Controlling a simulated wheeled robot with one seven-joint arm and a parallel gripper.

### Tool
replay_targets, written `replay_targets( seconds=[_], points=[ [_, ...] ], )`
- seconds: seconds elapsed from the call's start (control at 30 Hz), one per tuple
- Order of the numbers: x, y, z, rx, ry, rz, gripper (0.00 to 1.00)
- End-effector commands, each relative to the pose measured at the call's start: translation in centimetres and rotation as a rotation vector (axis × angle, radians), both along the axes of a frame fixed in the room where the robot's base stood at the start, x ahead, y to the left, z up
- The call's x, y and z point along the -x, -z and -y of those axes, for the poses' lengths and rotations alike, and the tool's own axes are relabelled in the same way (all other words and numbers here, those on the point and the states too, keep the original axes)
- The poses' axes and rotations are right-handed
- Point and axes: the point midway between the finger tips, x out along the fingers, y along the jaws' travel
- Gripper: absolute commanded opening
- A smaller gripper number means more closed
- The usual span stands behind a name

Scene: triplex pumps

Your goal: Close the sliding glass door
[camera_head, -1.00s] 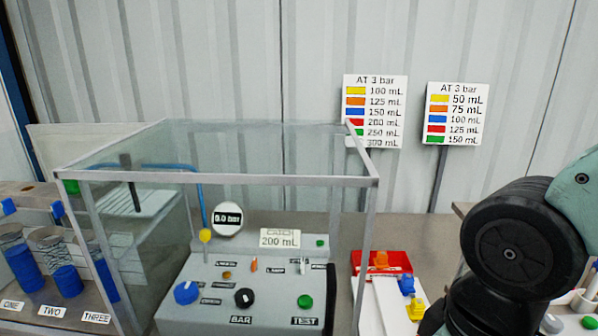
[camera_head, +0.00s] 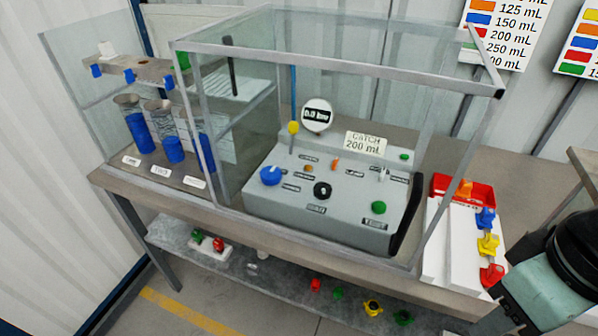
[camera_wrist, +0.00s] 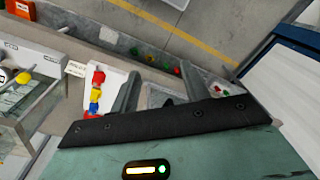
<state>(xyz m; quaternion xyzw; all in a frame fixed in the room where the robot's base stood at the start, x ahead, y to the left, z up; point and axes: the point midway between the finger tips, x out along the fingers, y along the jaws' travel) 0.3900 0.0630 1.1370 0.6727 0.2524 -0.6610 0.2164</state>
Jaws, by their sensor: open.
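The glass case (camera_head: 340,62) with a pale metal frame stands on the bench in the head view, around a grey control panel (camera_head: 300,190). A dark upright bar (camera_head: 406,215), which looks like a handle, is at the right end of its front. I cannot tell exactly where the clear sliding pane's edges lie. My gripper is open and empty in the wrist view (camera_wrist: 158,72), with both fingers pointing away from the camera. In the head view its teal body is at the lower right, right of the case, and its fingertips are not clear. Part of the case shows at the wrist view's left (camera_wrist: 35,125).
A white tray (camera_head: 437,262) with coloured pieces and a red box (camera_head: 462,190) sit right of the case. Blue cylinders (camera_head: 173,149) stand at the left. A lower shelf (camera_head: 275,285) holds several coloured parts. The floor in front is clear.

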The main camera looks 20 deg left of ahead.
Motion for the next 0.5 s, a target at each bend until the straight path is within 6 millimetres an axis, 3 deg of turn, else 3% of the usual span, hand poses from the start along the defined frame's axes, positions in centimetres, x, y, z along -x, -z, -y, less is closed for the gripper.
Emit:
replay_targets(
  seconds=[0.03,0.17,0.37,0.5],
  points=[
    [0.0,0.0,0.0,0.000,0.000,0.000,0.38],
    [0.0,0.0,0.0,0.000,0.000,0.000,0.02],
    [-0.3,-0.1,0.1,-0.004,0.039,-0.017,0.00],
    [-2.0,-0.8,0.4,-0.037,0.302,-0.126,0.00]
  ],
)
